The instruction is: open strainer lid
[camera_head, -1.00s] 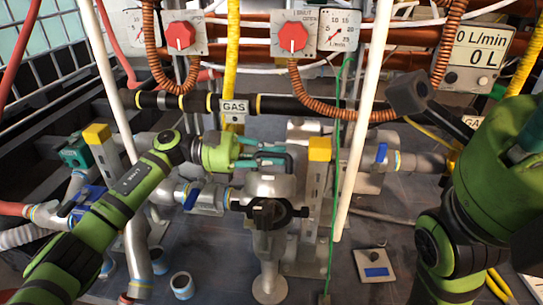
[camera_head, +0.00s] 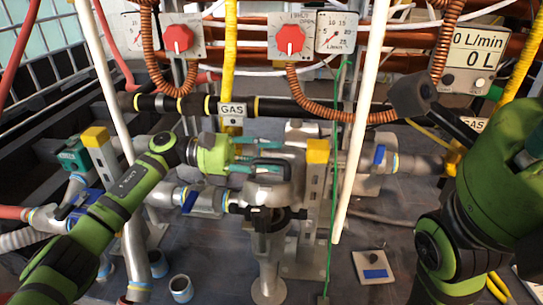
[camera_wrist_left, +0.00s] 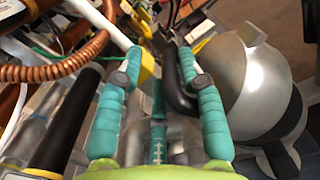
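The strainer (camera_head: 268,240) is a grey metal housing on a pipe stand, with dark fittings around its top. Its rounded silver lid (camera_head: 267,192) has a black bent handle; the lid also shows at the right in the left wrist view (camera_wrist_left: 258,75). My left gripper (camera_head: 280,155) has teal fingers, reaching in from the left just above the lid. In the left wrist view the fingers are spread, and the black handle (camera_wrist_left: 179,85) lies between them, close to the right-hand finger. I cannot tell if they touch. My right gripper (camera_head: 415,95) is partly visible; its fingers are unclear.
A yellow-topped post (camera_head: 318,152) and a green cable (camera_head: 333,200) stand just right of the strainer. A white pipe (camera_head: 360,120) crosses in front. Red dials (camera_head: 291,40) and a black gas pipe (camera_head: 190,104) are behind. Open floor lies at the front.

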